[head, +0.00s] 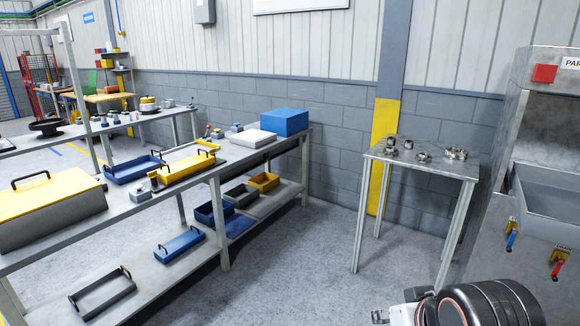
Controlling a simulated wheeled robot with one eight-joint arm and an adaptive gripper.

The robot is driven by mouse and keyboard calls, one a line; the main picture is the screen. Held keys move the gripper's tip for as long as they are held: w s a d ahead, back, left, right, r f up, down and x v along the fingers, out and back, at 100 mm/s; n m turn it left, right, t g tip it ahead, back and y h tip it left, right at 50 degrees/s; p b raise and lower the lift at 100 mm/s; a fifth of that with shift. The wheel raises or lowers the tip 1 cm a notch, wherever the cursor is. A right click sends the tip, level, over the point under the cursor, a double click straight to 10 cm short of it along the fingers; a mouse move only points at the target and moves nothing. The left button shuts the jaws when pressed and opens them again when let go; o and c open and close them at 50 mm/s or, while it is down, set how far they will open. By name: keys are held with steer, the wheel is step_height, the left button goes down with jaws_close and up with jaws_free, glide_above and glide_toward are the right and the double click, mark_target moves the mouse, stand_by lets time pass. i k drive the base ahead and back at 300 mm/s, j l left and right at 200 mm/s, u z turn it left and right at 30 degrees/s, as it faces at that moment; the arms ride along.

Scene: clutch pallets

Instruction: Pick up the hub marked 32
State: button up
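Several small metal parts stand on a small metal table (400,165) right of centre. They are a short cylindrical part (408,144), another small part at the left edge (391,151), a flat round part near the front (424,158) and a wider ring-like part at the right (456,153). Any of them may be a hub, but no number is readable, so I cannot tell which is marked 32. Part of my arm shows at the bottom right, well below and in front of the table.
A long two-level workbench (262,153) on the left holds trays, a blue box (284,122) and a yellow case (50,200). A grey machine (540,150) with red and blue valve handles stands at the right. The floor (290,270) between bench and small table is clear.

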mark_target(393, 151)
steer(key=i+j, duration=0.1)
steer(key=i, duration=0.55)
steer(key=i+j+z, duration=0.1)
steer(key=i, duration=0.55)
steer(key=i+j, duration=0.15)
steer(key=i, duration=0.55)
steer(key=i+j+z, duration=0.15)
steer(key=i+z, duration=0.35)
steer(key=i+j+z, duration=0.25)
steer(key=z, duration=0.25)
steer(key=i+j+z, duration=0.35)
steer(key=z, duration=0.15)
steer(key=i+j+z, duration=0.2)
steer(key=j+z, duration=0.3)
steer(key=i+j+z, duration=0.15)
steer(key=j+z, duration=0.15)
steer(key=j, duration=0.5)
steer(key=j+z, duration=0.35)
steer(key=j, duration=0.4)
